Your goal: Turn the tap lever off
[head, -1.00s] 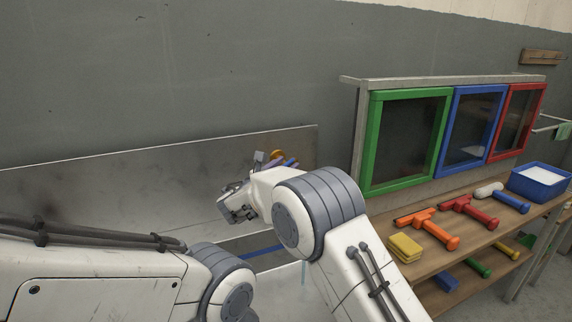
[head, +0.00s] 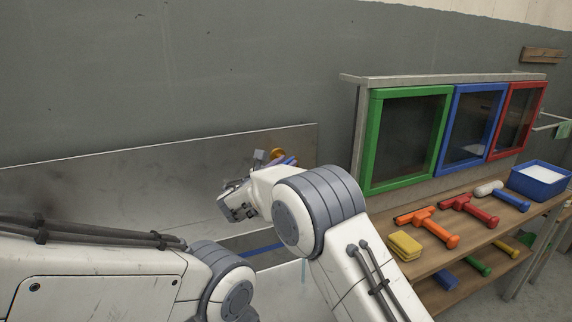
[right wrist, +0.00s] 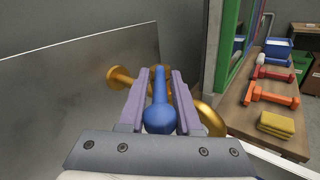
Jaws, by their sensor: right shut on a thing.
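The tap's blue lever (right wrist: 160,98) with its rounded end sits between the two purple fingers of my right gripper (right wrist: 160,74) in the right wrist view. The gripper is shut on it. Brass tap parts (right wrist: 120,76) show on both sides of the fingers, one by the steel panel and a rounded one at the right. In the head view, a bit of brass tap (head: 277,154) shows past my right gripper (head: 286,161), and my right arm hides much of the tap. My left arm shows at lower left in the head view, but its gripper does not.
A steel panel (head: 120,180) stands behind the tap. To the right is a wooden bench (head: 470,243) with a yellow sponge (head: 404,245), squeegees (head: 426,226) and a blue bin (head: 540,182). Green (head: 373,145), blue and red frames stand above it.

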